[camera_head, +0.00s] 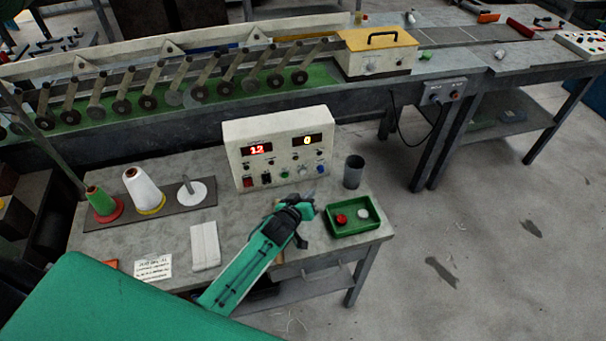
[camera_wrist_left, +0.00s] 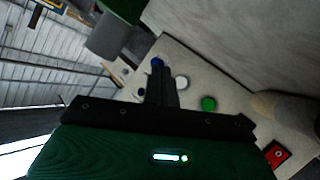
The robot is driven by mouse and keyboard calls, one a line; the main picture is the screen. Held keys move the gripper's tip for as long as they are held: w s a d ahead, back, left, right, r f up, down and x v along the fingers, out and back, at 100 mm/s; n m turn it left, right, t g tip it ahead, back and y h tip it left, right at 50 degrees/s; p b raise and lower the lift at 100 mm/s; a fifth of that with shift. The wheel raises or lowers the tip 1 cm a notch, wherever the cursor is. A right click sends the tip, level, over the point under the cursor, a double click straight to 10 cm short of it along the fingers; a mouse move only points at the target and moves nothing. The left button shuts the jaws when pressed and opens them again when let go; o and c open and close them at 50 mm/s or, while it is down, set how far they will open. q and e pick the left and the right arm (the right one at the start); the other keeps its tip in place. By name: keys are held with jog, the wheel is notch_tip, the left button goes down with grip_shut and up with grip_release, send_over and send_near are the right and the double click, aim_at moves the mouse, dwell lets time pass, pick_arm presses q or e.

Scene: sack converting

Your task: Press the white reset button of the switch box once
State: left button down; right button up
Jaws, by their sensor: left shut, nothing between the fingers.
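The switch box (camera_head: 280,150) is an off-white cabinet on the workbench, with two lit red displays. Its white button (camera_head: 303,171) sits between a green one (camera_head: 285,174) and a blue one (camera_head: 318,168). My left gripper (camera_head: 309,196) is shut and empty, in front of the box's lower right part. In the left wrist view, the shut fingers (camera_wrist_left: 160,82) stand before the panel. The white button (camera_wrist_left: 182,83) shows just right of them, partly hidden, and the blue button (camera_wrist_left: 157,62) shows at their tip. I cannot tell whether they touch the panel. My right gripper is out of view.
A grey cup (camera_head: 353,172) stands right of the box. A green tray (camera_head: 350,228) with red and white pieces lies at the bench's right. Thread cones (camera_head: 143,190) stand on a plate at left. A white block (camera_head: 205,245) lies left of my forearm.

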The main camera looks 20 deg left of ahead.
aim_at(303, 172)
pick_arm(q)
jog(key=w+a, duration=0.1)
jog(key=w, duration=0.1)
jog(key=w+a+b, duration=0.1)
jog(key=w+a, duration=0.1)
jog(key=shift+w, duration=0.25)
jog(key=shift+a, duration=0.1)
dwell(1.1)
jog(key=shift+w, duration=0.2)
dwell(0.6)
jog(key=shift+w+a, duration=0.2)
jog(key=shift+w, duration=0.05)
